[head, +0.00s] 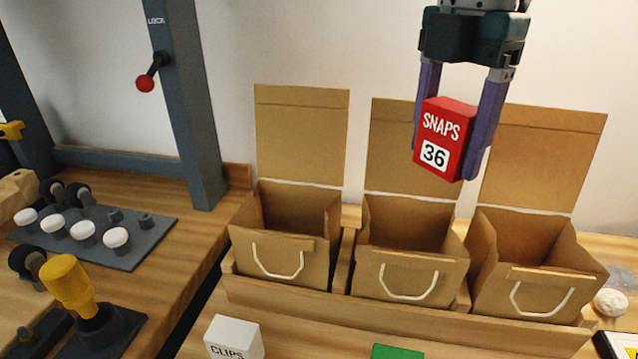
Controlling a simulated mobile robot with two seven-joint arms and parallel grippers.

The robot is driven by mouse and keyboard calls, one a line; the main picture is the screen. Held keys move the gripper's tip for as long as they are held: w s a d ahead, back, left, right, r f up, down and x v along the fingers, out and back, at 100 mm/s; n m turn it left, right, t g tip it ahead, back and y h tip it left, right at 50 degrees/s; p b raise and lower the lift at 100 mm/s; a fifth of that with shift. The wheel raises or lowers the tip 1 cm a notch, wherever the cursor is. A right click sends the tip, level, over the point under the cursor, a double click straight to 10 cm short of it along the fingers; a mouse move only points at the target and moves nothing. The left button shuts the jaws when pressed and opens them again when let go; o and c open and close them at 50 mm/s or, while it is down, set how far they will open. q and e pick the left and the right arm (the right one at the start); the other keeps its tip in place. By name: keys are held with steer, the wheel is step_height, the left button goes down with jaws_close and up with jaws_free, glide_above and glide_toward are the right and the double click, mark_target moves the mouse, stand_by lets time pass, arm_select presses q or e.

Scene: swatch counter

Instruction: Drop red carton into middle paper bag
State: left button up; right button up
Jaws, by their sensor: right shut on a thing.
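The red carton (443,139), marked SNAPS 36, is held in the air between the two purple fingers of my right gripper (452,150). The gripper points down and is shut on the carton's sides. The carton is in front of the upper right of the middle bag's raised back flap, higher in the picture than the bag's mouth. The middle paper bag (411,275) stands open in a wooden rack, with a white handle on its front. My left gripper is not in view.
The left paper bag (275,262) and right paper bag (535,292) stand open on either side in the wooden rack (400,318). A white CLIPS box (233,338) and a green box (397,352) are in front. A grey post (188,110) with a red-knobbed lever stands left.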

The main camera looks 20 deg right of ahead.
mark_target(455, 106)
step_height(455, 106, down, 5)
steer(key=b, duration=0.4)
steer(key=shift+f, duration=0.2)
steer(key=o, duration=1.4)
steer(key=shift+o, duration=0.2)
step_height(455, 106, up, 10)
